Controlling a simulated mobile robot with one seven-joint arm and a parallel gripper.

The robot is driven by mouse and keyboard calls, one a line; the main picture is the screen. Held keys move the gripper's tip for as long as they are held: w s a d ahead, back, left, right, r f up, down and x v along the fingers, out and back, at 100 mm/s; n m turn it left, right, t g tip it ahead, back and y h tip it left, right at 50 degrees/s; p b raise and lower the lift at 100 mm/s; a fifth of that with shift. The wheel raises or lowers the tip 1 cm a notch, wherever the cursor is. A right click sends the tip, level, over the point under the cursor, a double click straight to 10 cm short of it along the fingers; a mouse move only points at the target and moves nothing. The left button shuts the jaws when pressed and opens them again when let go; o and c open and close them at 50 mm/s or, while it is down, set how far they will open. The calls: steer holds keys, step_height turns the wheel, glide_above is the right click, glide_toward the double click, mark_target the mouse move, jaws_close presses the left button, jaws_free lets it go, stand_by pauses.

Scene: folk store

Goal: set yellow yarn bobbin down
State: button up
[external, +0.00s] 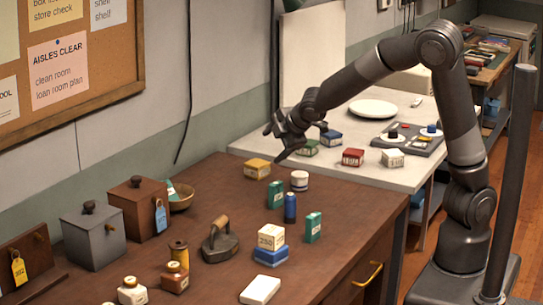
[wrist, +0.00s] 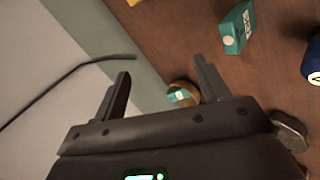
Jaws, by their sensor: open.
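The yellow yarn bobbin (external: 178,252) stands upright on the brown table, near its front left in the external view. It is just behind a small orange jar (external: 174,280), which hides its lower part; I cannot tell whether they touch. My gripper (external: 278,141) is raised above the back of the brown table, well away from the bobbin. In the wrist view its two fingers (wrist: 162,86) are spread apart with nothing between them. The bobbin does not show in the wrist view.
A flat iron (external: 220,243) stands right of the bobbin. Grey (external: 93,238) and brown (external: 140,208) boxes stand behind it, near a bowl (external: 181,197). Teal boxes (external: 313,227) and a blue can (external: 290,208) stand farther right. Bare tabletop lies around the iron.

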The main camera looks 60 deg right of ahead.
steer(key=w+a+r+n+t+y, duration=0.1)
steer(key=w+a+r+n+t, duration=0.25)
steer(key=a+n, duration=0.5)
steer(key=w+a+r+n+t+y, duration=0.25)
steer(key=a+r+n, duration=0.35)
steer(key=a, duration=0.4)
steer(key=s+a+r+n+y, duration=0.3)
steer(key=s+a+n, duration=0.15)
steer(key=a, duration=0.35)
steer(key=s+a+r+n+t+y, duration=0.1)
steer(key=s+a+r+n+y, duration=0.15)
steer(key=s+a+n, duration=0.35)
steer(key=s+a+r+n+y, duration=0.2)
steer(key=a+r+n, duration=0.2)
steer(key=a, duration=0.5)
glide_toward(182, 245)
steer(key=x, duration=0.3)
steer(key=shift+w+d, duration=0.15)
steer(key=shift+w, duration=0.4)
steer(key=shift+w+a+f, duration=0.25)
steer(key=shift+w, duration=0.35)
steer(key=shift+x, duration=3.15)
steer(key=shift+a, duration=0.1)
